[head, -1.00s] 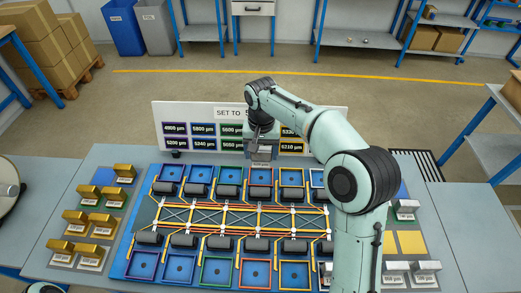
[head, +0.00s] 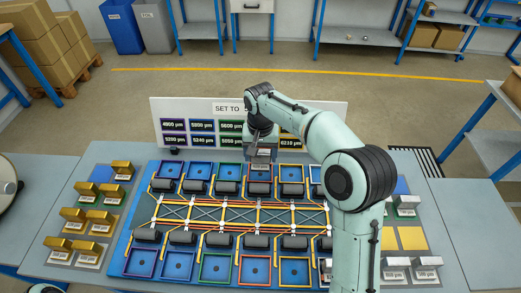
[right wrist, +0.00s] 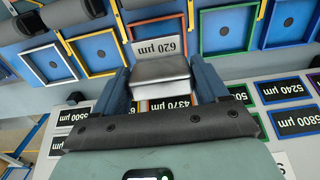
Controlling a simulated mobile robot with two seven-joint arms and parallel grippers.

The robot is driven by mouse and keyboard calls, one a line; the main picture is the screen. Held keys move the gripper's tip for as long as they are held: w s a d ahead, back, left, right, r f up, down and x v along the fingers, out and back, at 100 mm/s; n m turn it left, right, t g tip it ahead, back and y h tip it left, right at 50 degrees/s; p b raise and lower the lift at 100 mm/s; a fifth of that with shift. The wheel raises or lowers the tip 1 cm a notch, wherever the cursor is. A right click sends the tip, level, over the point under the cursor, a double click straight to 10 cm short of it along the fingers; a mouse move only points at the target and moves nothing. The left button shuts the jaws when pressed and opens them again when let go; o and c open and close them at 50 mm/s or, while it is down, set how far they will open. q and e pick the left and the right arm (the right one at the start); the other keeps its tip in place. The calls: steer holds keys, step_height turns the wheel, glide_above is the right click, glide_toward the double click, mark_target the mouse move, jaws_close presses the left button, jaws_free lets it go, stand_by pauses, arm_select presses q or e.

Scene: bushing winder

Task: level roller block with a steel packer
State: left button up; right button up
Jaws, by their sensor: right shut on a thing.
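My right gripper (head: 262,141) is shut on a grey steel packer (head: 262,154) tagged 620 µm. In the right wrist view the packer (right wrist: 161,70) sits between the two blue-grey fingers. It is held over the far row of framed pockets, in front of the sign board; whether it touches anything below is unclear. Dark roller blocks (head: 228,187) stand in a row along the blue machine bed (head: 150,208), with a second row nearer. Other steel packers (head: 396,263) rest on the right side of the bench. My left gripper is not seen.
The sign board (head: 160,108) with several coloured µm labels stands behind the bed; my right arm hides part of it. Brass packers (head: 88,194) sit on pads at the left. Yellow and red bars cross the bed's middle. Bare bench (head: 465,220) shows at the far right.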

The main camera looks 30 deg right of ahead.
mark_target(260, 162)
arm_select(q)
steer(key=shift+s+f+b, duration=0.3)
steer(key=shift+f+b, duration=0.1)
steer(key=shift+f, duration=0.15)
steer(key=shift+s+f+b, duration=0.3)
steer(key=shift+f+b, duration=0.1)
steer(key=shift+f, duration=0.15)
arm_select(e)
steer(key=shift+f, duration=2.15)
steer(key=o, duration=1.3)
steer(key=shift+c, duration=0.2)
step_height(260, 162, up, 5)
steer(key=p, duration=0.3)
steer(key=shift+w+r, duration=0.1)
steer(key=shift+w, duration=0.05)
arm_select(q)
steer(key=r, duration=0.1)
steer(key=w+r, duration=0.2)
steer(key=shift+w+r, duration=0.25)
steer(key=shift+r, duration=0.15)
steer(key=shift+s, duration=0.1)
